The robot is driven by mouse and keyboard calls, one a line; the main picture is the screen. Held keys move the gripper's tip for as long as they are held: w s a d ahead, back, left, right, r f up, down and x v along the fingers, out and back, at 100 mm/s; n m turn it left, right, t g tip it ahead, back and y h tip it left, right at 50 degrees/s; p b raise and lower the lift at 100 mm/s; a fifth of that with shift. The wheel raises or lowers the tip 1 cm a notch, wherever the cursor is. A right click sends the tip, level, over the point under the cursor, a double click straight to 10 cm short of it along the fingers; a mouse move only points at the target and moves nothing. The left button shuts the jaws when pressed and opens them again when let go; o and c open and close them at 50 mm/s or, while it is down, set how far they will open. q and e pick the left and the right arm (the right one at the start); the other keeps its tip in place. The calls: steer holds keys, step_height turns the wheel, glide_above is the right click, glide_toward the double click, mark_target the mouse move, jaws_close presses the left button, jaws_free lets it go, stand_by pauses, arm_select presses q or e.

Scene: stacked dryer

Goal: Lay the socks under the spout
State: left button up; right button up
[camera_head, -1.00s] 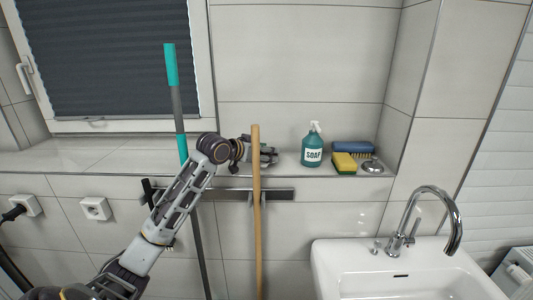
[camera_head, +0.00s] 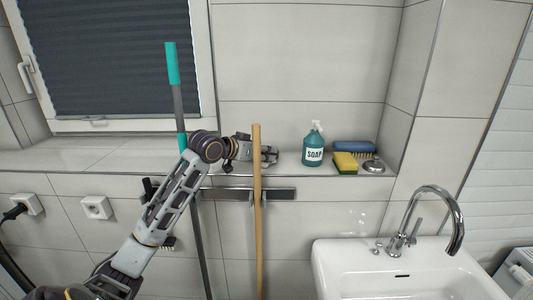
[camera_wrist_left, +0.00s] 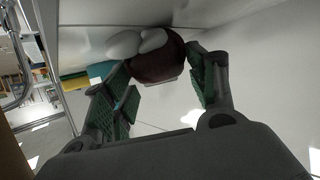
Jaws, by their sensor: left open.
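My left gripper (camera_head: 271,155) is at the back ledge, behind the wooden pole and left of the soap bottle. In the left wrist view its fingers (camera_wrist_left: 163,85) are open, on either side of a dark red-brown rounded thing (camera_wrist_left: 158,65) with white rounded parts. This looks like the rolled socks; it seems to lie between or just beyond the fingertips, and I cannot tell if they touch it. I cannot make it out in the head view. The chrome spout (camera_head: 456,232) arches over the white sink (camera_head: 335,262) at the right. My right gripper is not in view.
The wooden pole (camera_head: 257,205) stands before my left gripper, and a teal-handled pole (camera_head: 173,64) stands by my arm. A wall rail (camera_head: 278,194) runs below the ledge. A soap bottle (camera_head: 313,148), sponge (camera_head: 345,163), blue brush (camera_head: 354,147) and metal drain plug (camera_head: 373,166) stand right.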

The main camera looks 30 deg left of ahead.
arm_select(q)
steer(key=v, duration=0.7)
steer(key=shift+b, duration=0.4)
steer(key=shift+v, duration=0.95)
steer(key=shift+s+r, duration=0.1)
steer(key=shift+s, duration=0.1)
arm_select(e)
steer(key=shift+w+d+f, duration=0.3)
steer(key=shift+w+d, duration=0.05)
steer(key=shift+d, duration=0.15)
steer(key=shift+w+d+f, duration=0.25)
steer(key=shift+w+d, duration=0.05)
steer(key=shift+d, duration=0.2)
